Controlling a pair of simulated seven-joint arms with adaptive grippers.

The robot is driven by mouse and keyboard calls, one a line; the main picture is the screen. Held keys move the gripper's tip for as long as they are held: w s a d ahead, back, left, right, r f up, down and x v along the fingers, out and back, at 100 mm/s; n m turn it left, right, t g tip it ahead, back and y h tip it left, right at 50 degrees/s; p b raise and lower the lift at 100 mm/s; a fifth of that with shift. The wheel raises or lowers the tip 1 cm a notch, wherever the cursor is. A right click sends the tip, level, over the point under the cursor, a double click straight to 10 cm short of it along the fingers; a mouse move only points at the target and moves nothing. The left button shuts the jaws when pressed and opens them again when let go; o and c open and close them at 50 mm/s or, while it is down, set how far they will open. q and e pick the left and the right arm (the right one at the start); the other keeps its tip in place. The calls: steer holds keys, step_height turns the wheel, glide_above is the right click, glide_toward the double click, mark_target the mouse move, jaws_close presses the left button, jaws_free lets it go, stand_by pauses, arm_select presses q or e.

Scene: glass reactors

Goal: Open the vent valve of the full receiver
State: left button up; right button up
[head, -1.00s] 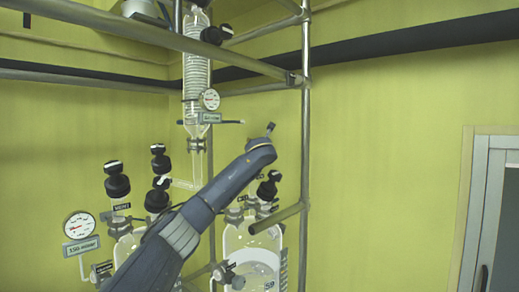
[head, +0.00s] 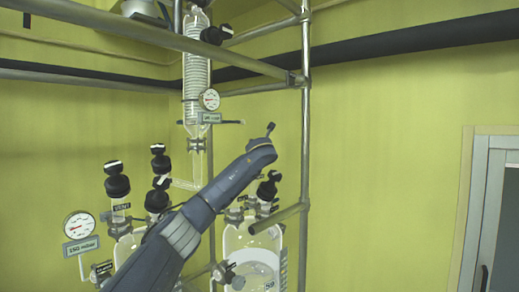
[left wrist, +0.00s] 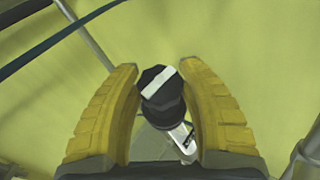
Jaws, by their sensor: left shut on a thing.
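In the left wrist view, the two yellow fingers of my left gripper (left wrist: 160,72) are on either side of a black valve knob (left wrist: 163,92), shut on it. A white bar on the knob's top lies diagonally. A clear glass stem shows below it. In the head view my left arm reaches up to the right, and its fingers are hidden. A right glass receiver (head: 236,238) stands behind the arm, with a black knob (head: 267,189) above it. A left receiver (head: 127,246), partly covered by my arm, has a black knob (head: 117,186) above a VENT label (head: 122,207). My right gripper is out of view.
A coil condenser (head: 196,75) rises above, with a round gauge (head: 209,99). Another gauge (head: 79,226) is at lower left. Metal frame bars, including an upright pole (head: 305,130), surround the glassware. The space right of the pole is open before a yellow wall.

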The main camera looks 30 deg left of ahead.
arm_select(q)
steer(key=shift+d+n+y, duration=0.1)
steer(key=shift+n+y, duration=0.2)
steer(key=shift+n, duration=0.1)
steer(key=n+g+y, duration=0.1)
steer(key=n+y, duration=0.1)
steer(key=shift+n+g+y, duration=0.3)
steer(key=shift+g, duration=0.1)
steer(key=shift+n+g+y, duration=1.4)
steer(key=shift+n+y, duration=0.1)
steer(key=shift+n, duration=0.4)
steer(key=shift+n+g+y, duration=0.3)
steer(key=shift+n+g, duration=0.2)
steer(key=o, duration=1.2)
steer(key=shift+v, duration=5.95)
